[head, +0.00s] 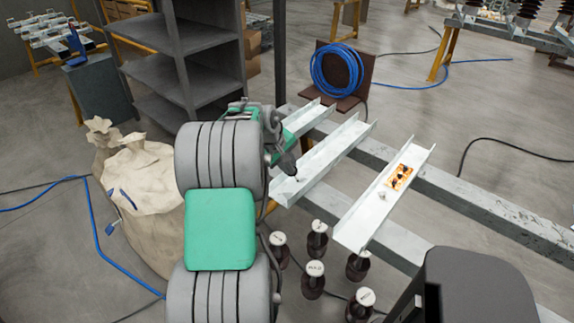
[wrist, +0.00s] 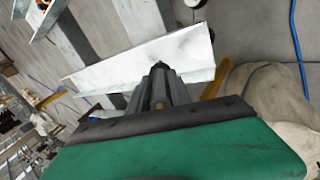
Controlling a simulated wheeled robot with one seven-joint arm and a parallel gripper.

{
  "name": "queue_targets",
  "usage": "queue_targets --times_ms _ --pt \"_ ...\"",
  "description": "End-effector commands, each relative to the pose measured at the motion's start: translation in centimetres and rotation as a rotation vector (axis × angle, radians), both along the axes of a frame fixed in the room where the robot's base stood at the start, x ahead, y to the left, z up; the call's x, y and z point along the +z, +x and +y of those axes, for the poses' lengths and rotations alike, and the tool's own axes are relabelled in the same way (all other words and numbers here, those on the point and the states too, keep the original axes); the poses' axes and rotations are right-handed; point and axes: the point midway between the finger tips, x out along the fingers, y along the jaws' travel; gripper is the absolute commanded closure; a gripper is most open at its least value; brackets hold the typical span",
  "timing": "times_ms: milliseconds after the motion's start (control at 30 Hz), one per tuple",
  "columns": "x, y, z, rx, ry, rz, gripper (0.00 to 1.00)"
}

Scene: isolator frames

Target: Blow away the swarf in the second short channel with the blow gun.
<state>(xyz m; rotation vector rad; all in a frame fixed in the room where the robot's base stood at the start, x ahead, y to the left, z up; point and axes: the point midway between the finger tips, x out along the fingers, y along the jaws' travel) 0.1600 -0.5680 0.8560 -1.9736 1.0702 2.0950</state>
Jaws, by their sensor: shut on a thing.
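Three short metal channels lie across grey beams in the head view: a far one (head: 312,117), a middle one (head: 335,150) and a near right one (head: 365,222). My gripper (head: 274,145) is over the near left end of the middle channel. It is shut on the blow gun (head: 288,164), whose dark nozzle points down at that channel. Small bits, perhaps swarf (head: 290,180), lie at that end. In the wrist view the dark jaws and gun (wrist: 160,88) are in front of a channel (wrist: 130,65); which parts are gun is unclear.
The right channel carries an orange label (head: 399,177) with dark marks and a small pale piece (head: 383,194). Several brown insulators (head: 314,278) stand below. A blue hose coil (head: 337,70) is behind, a beige sack (head: 140,195) and grey shelves (head: 190,40) at left.

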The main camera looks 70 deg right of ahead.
Motion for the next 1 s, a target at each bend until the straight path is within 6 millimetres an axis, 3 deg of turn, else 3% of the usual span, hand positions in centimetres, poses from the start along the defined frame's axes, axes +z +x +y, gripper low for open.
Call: queue_targets --times_ms 1000 --pt "-0.1 -0.9 -2.0 -0.001 0.001 0.0 1.0"
